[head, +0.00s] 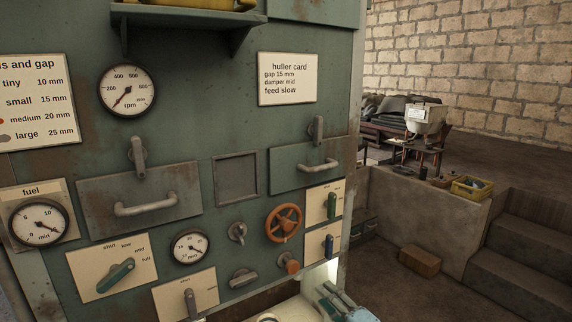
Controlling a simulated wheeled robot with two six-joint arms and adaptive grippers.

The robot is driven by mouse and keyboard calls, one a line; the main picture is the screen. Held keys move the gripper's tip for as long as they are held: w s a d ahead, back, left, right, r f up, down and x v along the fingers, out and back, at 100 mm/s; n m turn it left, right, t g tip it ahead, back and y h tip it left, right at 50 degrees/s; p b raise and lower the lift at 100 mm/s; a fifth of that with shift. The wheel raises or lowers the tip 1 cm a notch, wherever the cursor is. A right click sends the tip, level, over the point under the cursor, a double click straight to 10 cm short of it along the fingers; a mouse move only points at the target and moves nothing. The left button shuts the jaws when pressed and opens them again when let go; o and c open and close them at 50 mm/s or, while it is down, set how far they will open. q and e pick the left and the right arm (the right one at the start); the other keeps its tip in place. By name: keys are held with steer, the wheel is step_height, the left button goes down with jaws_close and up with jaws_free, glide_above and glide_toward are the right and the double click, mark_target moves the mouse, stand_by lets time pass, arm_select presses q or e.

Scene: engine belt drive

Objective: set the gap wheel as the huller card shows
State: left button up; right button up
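The gap wheel is most likely the orange handwheel (284,223) on the green panel, right of centre. A small round gauge (189,247) marked mm is to its left; its needle points down and right, its exact reading too small to tell. The huller card (289,78) reads gap 15 mm, damper mid, feed slow. My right gripper (335,298) is at the bottom edge, below and right of the wheel and apart from it. Its fingers are too unclear to tell open from shut. My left gripper is not in view.
Drawer handles (146,204) stick out from the panel. A stone ledge and steps (524,265) lie to the right.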

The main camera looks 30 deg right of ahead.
steer(key=w+t+y+b, duration=0.1)
steer(key=b, duration=0.5)
steer(key=m+t+y+b, duration=0.1)
steer(key=m+t+b, duration=0.15)
steer(key=m, duration=1.05)
glide_toward(289, 228)
steer(key=shift+m+t, duration=0.3)
steer(key=shift+t, duration=0.05)
steer(key=b+x, duration=0.1)
steer(key=x, duration=0.2)
steer(key=b+x, duration=0.2)
steer(key=x, duration=0.1)
steer(key=b+x, duration=0.2)
steer(key=x, duration=0.1)
steer(key=shift+w+f, duration=0.2)
steer(key=shift+f, duration=0.2)
steer(key=shift+w+a+r, duration=0.1)
steer(key=shift+w+r, duration=0.2)
steer(key=shift+r, duration=0.05)
steer(key=shift+c, duration=0.4)
jaws_close()
